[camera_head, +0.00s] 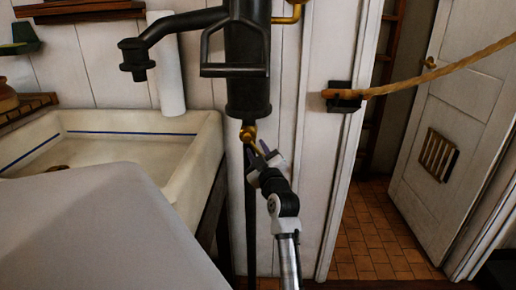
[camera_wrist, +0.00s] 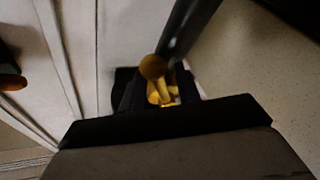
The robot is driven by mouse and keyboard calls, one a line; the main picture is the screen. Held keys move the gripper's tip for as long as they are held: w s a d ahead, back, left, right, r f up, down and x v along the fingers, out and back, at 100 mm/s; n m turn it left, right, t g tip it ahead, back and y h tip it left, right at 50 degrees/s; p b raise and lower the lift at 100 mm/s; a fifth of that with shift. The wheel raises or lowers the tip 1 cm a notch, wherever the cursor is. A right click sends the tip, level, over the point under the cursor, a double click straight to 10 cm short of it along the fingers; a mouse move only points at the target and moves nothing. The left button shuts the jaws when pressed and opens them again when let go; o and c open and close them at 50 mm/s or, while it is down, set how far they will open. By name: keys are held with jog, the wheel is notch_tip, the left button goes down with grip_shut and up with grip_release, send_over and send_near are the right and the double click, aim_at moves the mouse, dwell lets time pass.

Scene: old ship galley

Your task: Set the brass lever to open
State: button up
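The brass lever (camera_head: 250,134) is at the bottom end of the black pump body (camera_head: 247,80) in the head view. Its thin arm slants down and right towards my gripper (camera_head: 264,158). My gripper is just below the pump, with its fingers spread around the lever's lower end. In the wrist view the lever shows as a round brass knob (camera_wrist: 153,67) with a short brass stem running down between my two dark fingers. Gaps show beside the stem, so the fingers look open. Whether either finger touches the lever is not clear.
A pale stone sink (camera_head: 205,150) stands left of the pump, with a grey surface (camera_head: 95,225) in front. A rope (camera_head: 440,70) hangs from a black wall bracket (camera_head: 343,97) at the right. Beyond it are an open white door (camera_head: 455,110) and a tiled floor (camera_head: 370,240).

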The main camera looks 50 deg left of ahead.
jog(key=shift+d, duration=0.15)
jog(key=b+v, duration=0.2)
jog(key=v, duration=1.1)
jog(key=shift+s+d+b, duration=0.2)
jog(key=shift+d+b, duration=0.05)
jog(key=shift+b, duration=0.1)
jog(key=shift+f, duration=0.1)
jog(key=shift+c, duration=0.4)
